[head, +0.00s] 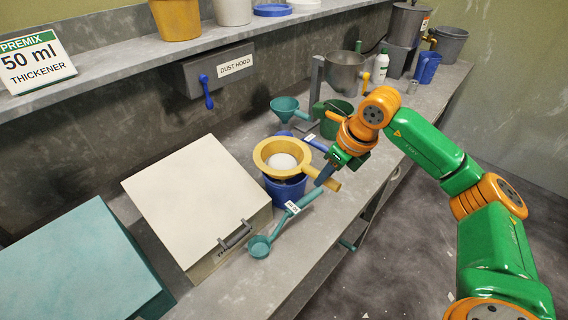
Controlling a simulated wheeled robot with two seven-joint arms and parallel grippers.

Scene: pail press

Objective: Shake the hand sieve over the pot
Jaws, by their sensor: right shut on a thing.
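The hand sieve (262,154) is yellow with a round bowl and a handle that runs to the lower right. A pale, rounded heap (283,161) lies in its bowl. It sits over a blue pot (287,191), which it partly hides; I cannot tell whether the rim touches it. My right gripper (326,174) is shut on the sieve's handle, whose yellow end shows past the fingers. My left gripper is out of view.
A teal ladle (260,246) lies in front of the pot. A cream-lidded bin (195,195) stands left, with a teal box (80,265) beyond. Behind are a teal funnel (284,105), a dark green pot (340,108) and a grey vessel (345,70). A dust hood (215,72) hangs on the wall.

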